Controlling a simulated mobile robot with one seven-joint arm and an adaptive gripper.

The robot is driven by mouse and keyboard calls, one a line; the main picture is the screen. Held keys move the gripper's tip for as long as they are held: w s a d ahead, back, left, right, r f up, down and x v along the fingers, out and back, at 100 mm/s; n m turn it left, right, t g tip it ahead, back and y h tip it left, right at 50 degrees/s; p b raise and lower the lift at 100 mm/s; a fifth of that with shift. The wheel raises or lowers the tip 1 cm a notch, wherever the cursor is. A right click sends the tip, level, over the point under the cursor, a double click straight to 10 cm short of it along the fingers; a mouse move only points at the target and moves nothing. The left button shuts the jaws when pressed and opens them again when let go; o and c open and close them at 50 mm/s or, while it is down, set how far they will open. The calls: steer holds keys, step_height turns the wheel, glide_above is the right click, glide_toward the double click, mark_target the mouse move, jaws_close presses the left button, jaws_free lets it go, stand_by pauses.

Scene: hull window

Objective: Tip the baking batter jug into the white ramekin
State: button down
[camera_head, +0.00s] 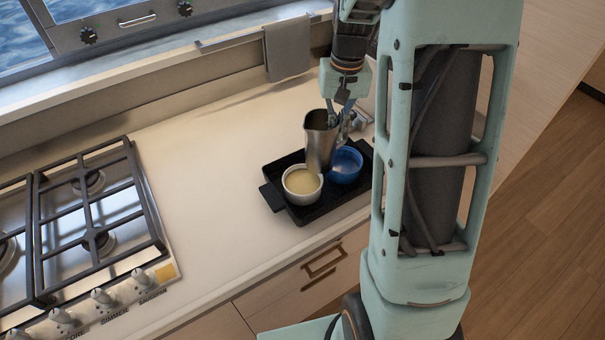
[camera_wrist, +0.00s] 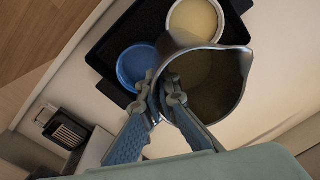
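The metal baking batter jug (camera_head: 319,143) is in my gripper (camera_head: 344,122), above the black tray and close to the white ramekin. In the wrist view my fingers (camera_wrist: 158,98) close at the handle side of the jug (camera_wrist: 235,75), whose wide mouth faces the camera. Its tilt is hard to judge. The white ramekin (camera_head: 302,185) stands on the tray with pale yellow batter in it; it also shows past the jug's rim in the wrist view (camera_wrist: 197,14). No pouring stream is clearly visible. How much batter the jug holds cannot be told.
A blue ramekin (camera_head: 346,165) stands beside the white one on the black tray (camera_head: 299,212). A gas hob (camera_head: 98,215) is at the left. A grey towel (camera_head: 287,50) hangs at the back. The worktop (camera_head: 205,190) between hob and tray is clear.

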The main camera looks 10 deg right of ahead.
steer(key=shift+r, duration=0.15)
steer(key=shift+r+p, duration=1.05)
steer(key=shift+r, duration=0.4)
